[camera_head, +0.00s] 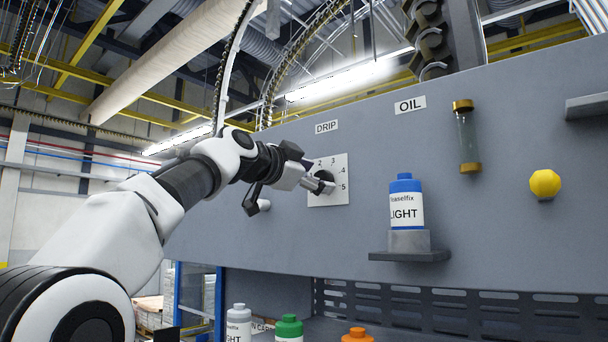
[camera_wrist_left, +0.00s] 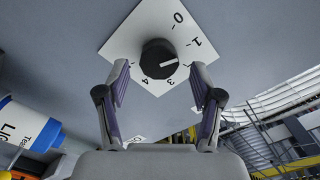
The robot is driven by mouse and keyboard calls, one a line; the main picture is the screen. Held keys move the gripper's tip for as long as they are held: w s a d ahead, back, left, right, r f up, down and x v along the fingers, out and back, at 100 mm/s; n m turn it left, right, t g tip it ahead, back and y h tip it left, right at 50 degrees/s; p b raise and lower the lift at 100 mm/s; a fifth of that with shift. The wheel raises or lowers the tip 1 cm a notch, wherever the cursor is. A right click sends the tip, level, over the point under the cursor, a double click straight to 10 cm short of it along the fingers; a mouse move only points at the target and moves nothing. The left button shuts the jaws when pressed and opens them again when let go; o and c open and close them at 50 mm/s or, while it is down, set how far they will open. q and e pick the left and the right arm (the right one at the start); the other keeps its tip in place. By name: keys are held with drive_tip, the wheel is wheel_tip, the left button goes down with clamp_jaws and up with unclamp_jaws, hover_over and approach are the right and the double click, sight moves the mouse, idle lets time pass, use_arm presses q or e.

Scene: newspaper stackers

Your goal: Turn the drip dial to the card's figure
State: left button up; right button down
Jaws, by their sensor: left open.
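The drip dial is a black round knob (camera_wrist_left: 159,59) with a white pointer line, on a white plate (camera_wrist_left: 128,42) numbered from 0. In the wrist view the pointer aims right, seemingly near the 2. My left gripper (camera_wrist_left: 160,76) is open, with its fingertips on either side of the knob; I cannot tell whether they touch it. In the head view the gripper (camera_head: 312,176) partly covers the dial plate (camera_head: 341,166). A sign ending in "CARD" (camera_head: 262,327) is partly hidden behind bottles at the bottom; no figure on it is readable. My right gripper is out of view.
A blue-capped bottle (camera_head: 406,204) stands on a small shelf (camera_head: 409,256) right of the dial. A sight glass (camera_head: 468,137) and a yellow knob (camera_head: 545,184) are further right.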

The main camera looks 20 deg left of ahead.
use_arm(q)
drive_tip(key=v, duration=0.6)
idle(0.3)
drive_tip(key=shift+s+f, duration=0.1)
drive_tip(key=shift+s, duration=0.05)
